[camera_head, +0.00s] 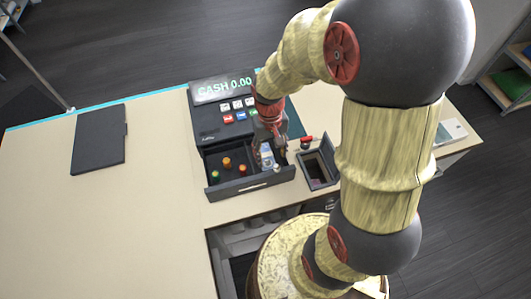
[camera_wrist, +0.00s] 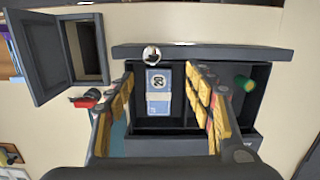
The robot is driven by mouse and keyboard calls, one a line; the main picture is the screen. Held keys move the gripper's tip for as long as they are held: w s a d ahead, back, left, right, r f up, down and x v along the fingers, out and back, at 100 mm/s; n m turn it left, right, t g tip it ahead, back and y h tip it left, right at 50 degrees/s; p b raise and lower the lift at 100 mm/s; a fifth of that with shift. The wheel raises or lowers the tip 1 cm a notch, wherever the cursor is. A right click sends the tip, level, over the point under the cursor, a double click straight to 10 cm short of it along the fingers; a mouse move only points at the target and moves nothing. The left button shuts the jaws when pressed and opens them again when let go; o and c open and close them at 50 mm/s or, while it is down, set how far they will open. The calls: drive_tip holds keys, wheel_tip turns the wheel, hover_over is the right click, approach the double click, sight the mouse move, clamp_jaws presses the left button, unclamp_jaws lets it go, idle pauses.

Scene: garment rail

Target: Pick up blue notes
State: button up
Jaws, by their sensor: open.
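The blue notes (camera_wrist: 158,84) lie as a banded bundle in one compartment of the open cash drawer (camera_head: 237,192). In the head view they show as a small pale blue patch (camera_head: 267,158), partly hidden by my gripper (camera_head: 270,148). In the wrist view my gripper (camera_wrist: 161,76) is open, with one yellow finger left of the notes and the other to the right. A gap shows on both sides of the bundle, and nothing is held. I cannot tell how far the fingertips are above the drawer floor.
The cash register (camera_head: 222,108) stands behind the drawer. Orange and green coin stacks (camera_head: 227,162) sit in the drawer's left part. A dark open box (camera_head: 318,168) and a red-topped item (camera_head: 306,141) are close to its right. A dark folder (camera_head: 99,138) lies left; the tabletop between is clear.

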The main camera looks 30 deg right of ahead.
sight(266, 156)
drive_tip(key=w+f, duration=0.2)
drive_tip(key=f, duration=0.1)
drive_tip(key=w+d+f, duration=0.1)
drive_tip(key=f, duration=0.1)
drive_tip(key=shift+w+d+f+p, duration=0.1)
drive_tip(key=shift+w+f+p, duration=0.1)
drive_tip(key=shift+w+p, duration=0.2)
drive_tip(key=w, duration=0.2)
drive_tip(key=w+t, duration=0.1)
drive_tip(key=shift+w+d, duration=0.15)
drive_tip(key=shift+d, duration=0.1)
drive_tip(key=shift+d+f, duration=0.1)
drive_tip(key=shift+f, duration=3.6)
drive_tip(key=shift+c, duration=0.3)
drive_tip(key=c, duration=0.7)
drive_tip(key=shift+c, duration=0.8)
